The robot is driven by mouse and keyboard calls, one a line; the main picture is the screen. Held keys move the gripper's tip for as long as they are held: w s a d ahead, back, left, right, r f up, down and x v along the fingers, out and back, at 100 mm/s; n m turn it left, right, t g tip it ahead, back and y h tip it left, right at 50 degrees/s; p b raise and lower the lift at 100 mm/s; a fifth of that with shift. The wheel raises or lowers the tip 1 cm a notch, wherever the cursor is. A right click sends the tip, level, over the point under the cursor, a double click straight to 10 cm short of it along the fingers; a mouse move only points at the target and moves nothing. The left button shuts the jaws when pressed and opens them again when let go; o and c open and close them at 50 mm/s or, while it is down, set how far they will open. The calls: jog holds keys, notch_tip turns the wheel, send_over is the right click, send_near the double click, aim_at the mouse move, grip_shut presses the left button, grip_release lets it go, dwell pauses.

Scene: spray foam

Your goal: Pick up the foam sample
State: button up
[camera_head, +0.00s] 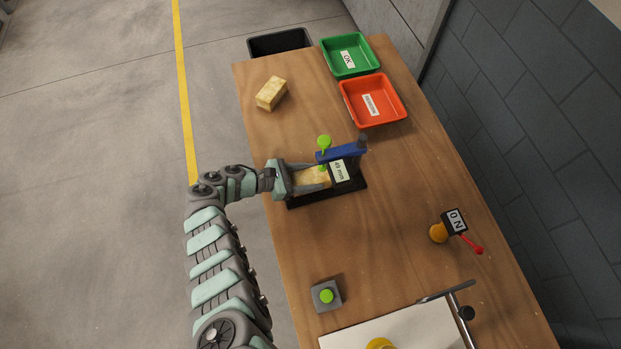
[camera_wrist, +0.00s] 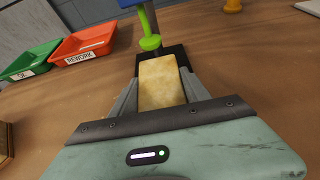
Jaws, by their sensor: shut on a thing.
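A yellowish foam sample (camera_head: 313,177) lies on the black base of a measuring device (camera_head: 343,154) with a blue arm and a "49 mm" label. My gripper (camera_head: 312,179) reaches in from the left and is shut on this foam sample. In the wrist view the foam sample (camera_wrist: 160,82) sits between the two grey fingers, its far end over the black base. The green plunger (camera_wrist: 149,42) of the device hangs by its far end; I cannot tell if it touches. A second foam block (camera_head: 271,93) lies on the table farther back.
A green tray labelled OK (camera_head: 372,66) and an orange-red rework tray (camera_head: 402,99) stand at the back right. A black bin (camera_head: 279,42) is beyond the table edge. A grey box with a green button (camera_head: 326,296), a gauge with a red lever (camera_head: 455,222) and a white board (camera_head: 400,330) are nearer.

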jog(key=shift+c, duration=0.8)
jog(key=shift+r, duration=0.15)
